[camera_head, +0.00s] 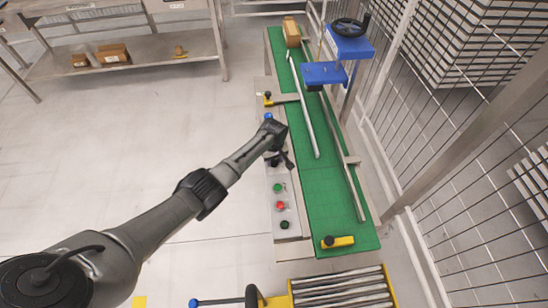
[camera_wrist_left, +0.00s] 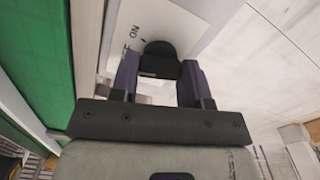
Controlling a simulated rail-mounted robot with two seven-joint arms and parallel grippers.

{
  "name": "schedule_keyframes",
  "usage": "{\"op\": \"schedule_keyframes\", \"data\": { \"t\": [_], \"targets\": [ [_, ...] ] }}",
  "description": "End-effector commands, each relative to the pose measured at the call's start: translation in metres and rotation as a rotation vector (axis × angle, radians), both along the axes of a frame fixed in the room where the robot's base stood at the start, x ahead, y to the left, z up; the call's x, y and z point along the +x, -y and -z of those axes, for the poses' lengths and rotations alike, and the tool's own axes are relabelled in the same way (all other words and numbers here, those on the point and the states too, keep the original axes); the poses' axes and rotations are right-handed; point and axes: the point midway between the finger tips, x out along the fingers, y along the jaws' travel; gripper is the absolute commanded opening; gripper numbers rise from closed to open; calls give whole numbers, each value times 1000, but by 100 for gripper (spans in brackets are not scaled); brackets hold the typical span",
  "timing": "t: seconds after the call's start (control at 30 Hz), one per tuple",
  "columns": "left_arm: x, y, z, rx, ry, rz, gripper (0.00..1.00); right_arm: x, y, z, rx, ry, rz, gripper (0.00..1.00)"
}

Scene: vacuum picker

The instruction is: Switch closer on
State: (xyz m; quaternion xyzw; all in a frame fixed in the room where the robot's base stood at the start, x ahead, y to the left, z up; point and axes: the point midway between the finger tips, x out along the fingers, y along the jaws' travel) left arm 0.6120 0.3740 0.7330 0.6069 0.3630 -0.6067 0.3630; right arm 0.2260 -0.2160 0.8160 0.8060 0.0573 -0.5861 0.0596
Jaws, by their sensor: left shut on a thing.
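The closer is a long machine with a green conveyor belt (camera_head: 333,205) and a pale control panel (camera_head: 290,235) along its left side. My left gripper (camera_head: 284,153) is over the panel, reaching down to it. In the left wrist view, its two dark fingers (camera_wrist_left: 158,75) are shut on a black rotary knob (camera_wrist_left: 160,50). A label reading "ON" (camera_wrist_left: 132,32) is printed on the panel beside the knob. The gripper hides most of the knob in the head view. My right gripper is not in view.
A green button (camera_head: 278,188), a red button (camera_head: 280,205) and a black knob (camera_head: 284,225) sit nearer on the panel. A brown box (camera_head: 291,33) stands at the belt's far end. A wire fence stands right; open floor lies left.

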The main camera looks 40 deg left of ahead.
Motion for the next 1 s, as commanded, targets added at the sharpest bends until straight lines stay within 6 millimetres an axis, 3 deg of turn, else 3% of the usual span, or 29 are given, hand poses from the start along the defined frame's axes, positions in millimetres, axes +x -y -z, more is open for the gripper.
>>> {"op": "schedule_keyframes", "data": {
  "t": [0.6, 1.0],
  "targets": [
    [0, 0, 0, 0, -2, 492, 19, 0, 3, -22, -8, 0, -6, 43],
    [0, 0, 1, 0, -1, 649, 19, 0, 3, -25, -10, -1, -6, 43]
  ]
}}
